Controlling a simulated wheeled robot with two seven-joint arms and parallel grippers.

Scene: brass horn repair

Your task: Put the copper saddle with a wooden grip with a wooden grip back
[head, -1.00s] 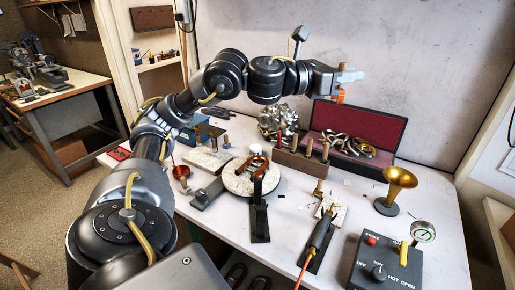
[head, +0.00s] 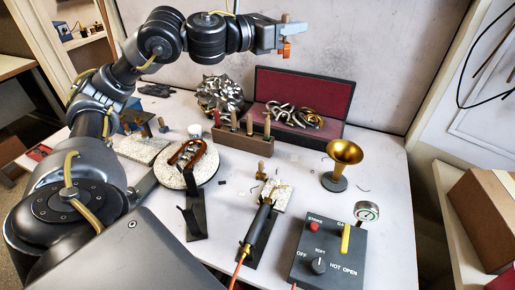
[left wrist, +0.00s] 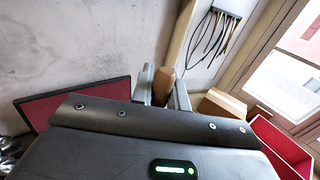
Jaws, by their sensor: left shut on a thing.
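My left gripper (head: 286,37) is shut on the copper saddle (head: 285,52) and holds it high in front of the back wall. The orange-copper end hangs below the fingers, and the top of its wooden grip shows above them. In the left wrist view the wooden grip (left wrist: 163,84) stands between the two fingers (left wrist: 162,88). A wooden rack (head: 240,143) with several wooden-handled tools stands on the bench, well below and left of the gripper. Whether it has a free place, I cannot tell. My right gripper is not in view.
An open red-lined case (head: 304,91) with brass parts stands behind the rack. A brass bell (head: 345,152), a control box (head: 327,250), a torch on a stand (head: 262,222) and a round pad (head: 205,172) occupy the bench. Bare bench (head: 300,182) lies between.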

